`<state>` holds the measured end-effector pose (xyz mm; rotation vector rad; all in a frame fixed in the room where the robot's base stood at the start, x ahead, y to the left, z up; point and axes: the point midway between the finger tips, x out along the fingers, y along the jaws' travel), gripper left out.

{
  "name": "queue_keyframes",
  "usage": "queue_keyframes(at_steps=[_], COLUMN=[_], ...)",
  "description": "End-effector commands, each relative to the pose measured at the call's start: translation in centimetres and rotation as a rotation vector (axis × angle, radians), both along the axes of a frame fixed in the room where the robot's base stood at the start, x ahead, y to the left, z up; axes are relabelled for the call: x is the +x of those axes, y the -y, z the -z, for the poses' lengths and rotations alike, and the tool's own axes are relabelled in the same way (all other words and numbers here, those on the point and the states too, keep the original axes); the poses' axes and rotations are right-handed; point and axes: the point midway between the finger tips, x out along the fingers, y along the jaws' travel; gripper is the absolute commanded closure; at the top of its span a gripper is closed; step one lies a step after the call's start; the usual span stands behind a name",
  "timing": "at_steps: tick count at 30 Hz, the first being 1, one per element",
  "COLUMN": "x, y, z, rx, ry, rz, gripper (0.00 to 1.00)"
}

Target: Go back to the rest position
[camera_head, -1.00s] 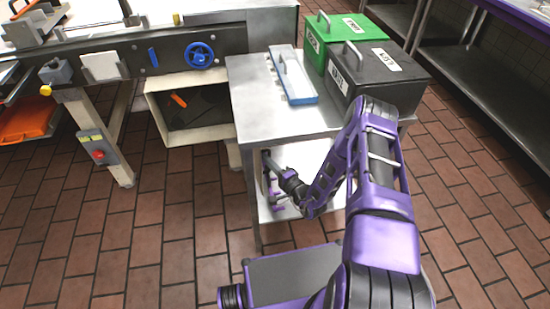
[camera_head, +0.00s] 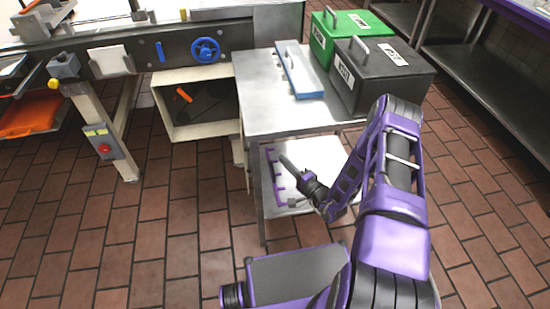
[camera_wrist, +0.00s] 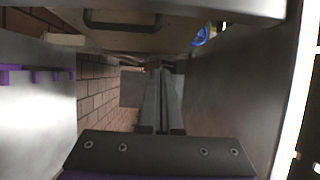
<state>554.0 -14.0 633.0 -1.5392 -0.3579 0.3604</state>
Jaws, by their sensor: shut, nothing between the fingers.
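My gripper (camera_head: 284,160) is in front of the steel table (camera_head: 262,100), below its top and before the white lower shelf area. Its fingers point up and to the left in the head view. In the wrist view the two dark fingers of my gripper (camera_wrist: 155,72) lie side by side, closed, with nothing between them. My purple and black arm reaches down to it from the right.
On the table stand a green box (camera_head: 350,22), a black box (camera_head: 378,72) and a blue-edged tray (camera_head: 298,72). A workbench with a blue handwheel (camera_head: 205,50) is at the left. Open brick floor (camera_head: 170,230) lies at the lower left.

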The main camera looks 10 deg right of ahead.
Motion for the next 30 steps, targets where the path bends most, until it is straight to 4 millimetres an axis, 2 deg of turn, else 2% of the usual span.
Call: queue_keyframes(at_steps=[3,9,14,20,23,25,29,30], x=[-2.6,-5.4,-6.2,-6.2,-5.9,-5.7,-6.2,-6.7], y=[0.8,1.4,1.6,1.4,0.2,-1.6,-6.8,-8.6], z=[-0.1,-0.1,-0.1,-0.3,-2.2,-4.8,-12.0,-14.4], rx=[0.000,-0.001,0.000,0.001,0.015,0.037,0.101,0.123], ry=[-0.002,0.000,0.001,0.005,0.026,0.056,0.127,0.146], rz=[0.003,0.002,0.001,-0.004,-0.051,-0.120,-0.327,-0.402], gripper=[1.00,1.00,1.00,1.00,1.00,1.00,1.00,1.00])
